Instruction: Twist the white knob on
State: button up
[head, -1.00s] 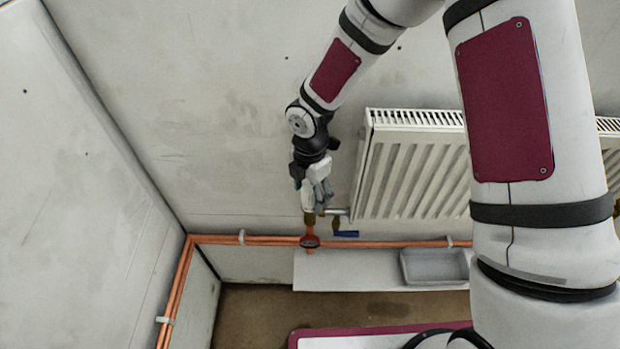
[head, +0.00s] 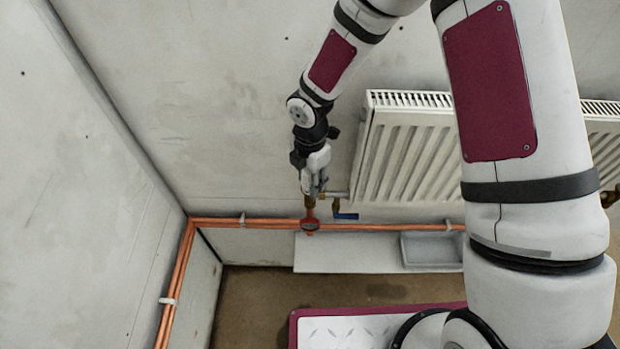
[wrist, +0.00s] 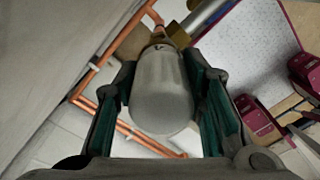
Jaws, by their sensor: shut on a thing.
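The white knob (wrist: 162,92) fills the middle of the wrist view, a rounded pale cylinder on a brass valve (wrist: 160,38). My gripper (wrist: 163,105) has one green-padded finger on each side of the knob and is shut on it. In the head view my gripper (head: 312,185) points down at the left end of the radiator, above the brass valve (head: 310,203). The knob is mostly hidden by the fingers in the head view. Any mark showing how far the knob is turned cannot be made out.
A white radiator (head: 410,150) hangs just right of my gripper. A blue lever (head: 346,216) and a red round part (head: 309,224) sit close below. Copper pipes (head: 265,223) run along the wall. A grey tray (head: 432,250) rests on a pale shelf (head: 345,254).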

jog(key=shift+f, duration=0.25)
jog(key=m, duration=0.5)
jog(key=shift+s, duration=0.1)
jog(key=m+p, duration=0.1)
jog(key=m, duration=0.2)
jog(key=shift+m, duration=0.3)
jog(key=m, duration=0.3)
jog(key=o, duration=2.2)
jog(key=shift+r, duration=0.1)
jog(key=shift+o, duration=0.2)
jog(key=shift+r+p, duration=1.15)
jog(key=shift+r, duration=2.85)
